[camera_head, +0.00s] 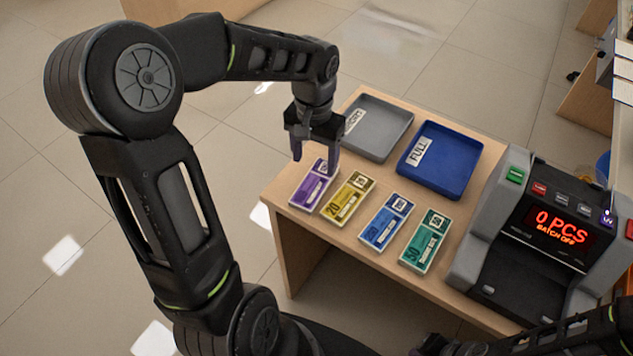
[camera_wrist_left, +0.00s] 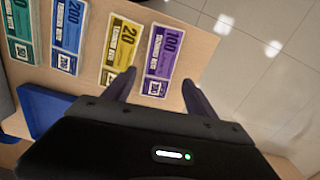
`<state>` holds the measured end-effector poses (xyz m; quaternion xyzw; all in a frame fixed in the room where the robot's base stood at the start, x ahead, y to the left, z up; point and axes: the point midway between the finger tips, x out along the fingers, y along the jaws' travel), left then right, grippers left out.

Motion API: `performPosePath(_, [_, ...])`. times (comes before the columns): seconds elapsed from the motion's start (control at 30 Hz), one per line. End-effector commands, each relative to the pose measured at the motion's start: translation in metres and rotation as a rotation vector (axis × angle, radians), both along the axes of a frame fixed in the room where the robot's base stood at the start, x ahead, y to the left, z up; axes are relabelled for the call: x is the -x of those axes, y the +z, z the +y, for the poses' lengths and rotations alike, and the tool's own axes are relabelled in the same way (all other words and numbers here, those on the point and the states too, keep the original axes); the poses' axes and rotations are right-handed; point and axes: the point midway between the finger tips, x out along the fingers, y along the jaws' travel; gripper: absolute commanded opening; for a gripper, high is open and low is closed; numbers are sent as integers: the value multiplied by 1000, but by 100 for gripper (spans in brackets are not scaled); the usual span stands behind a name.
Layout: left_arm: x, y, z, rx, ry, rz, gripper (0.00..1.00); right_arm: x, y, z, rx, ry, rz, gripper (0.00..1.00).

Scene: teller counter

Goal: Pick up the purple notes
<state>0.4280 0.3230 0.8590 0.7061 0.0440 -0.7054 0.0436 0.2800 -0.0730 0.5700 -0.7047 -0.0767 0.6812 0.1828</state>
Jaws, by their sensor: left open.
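The purple notes (camera_head: 313,186) are a flat banded stack at the left end of a row of note stacks on the wooden counter. They also show in the left wrist view (camera_wrist_left: 165,55), marked 100. My left gripper (camera_head: 314,160) is above the far end of the purple notes, pointing down. In the wrist view its two fingers (camera_wrist_left: 158,90) are apart, one on each side of the stack's near end, with nothing held. I cannot tell whether the fingers touch the stack. My right gripper is not clearly in view.
Yellow (camera_head: 347,200), blue (camera_head: 386,222) and green (camera_head: 424,242) note stacks lie to the right of the purple one. Behind are a grey tray (camera_head: 394,122) and a blue tray (camera_head: 466,150), both empty. A counting machine (camera_head: 520,270) stands at right. The counter's left edge is close.

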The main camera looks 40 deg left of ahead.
Motion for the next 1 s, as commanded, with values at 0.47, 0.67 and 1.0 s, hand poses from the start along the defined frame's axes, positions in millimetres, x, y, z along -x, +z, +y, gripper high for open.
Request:
performPosePath(0.47, [0, -24, 0, 0, 0, 1, 65, 0, 0, 0, 0, 0, -1, 0])
performPosePath(0.67, [1, -35, 0, 2, -1, 6, 65, 0, 1, 0, 0, 0, -1, 0])
performPosePath(1.0, [0, -76, -1, 1, 0, 3, 65, 0, 3, 0, 0, 0, -1, 0])
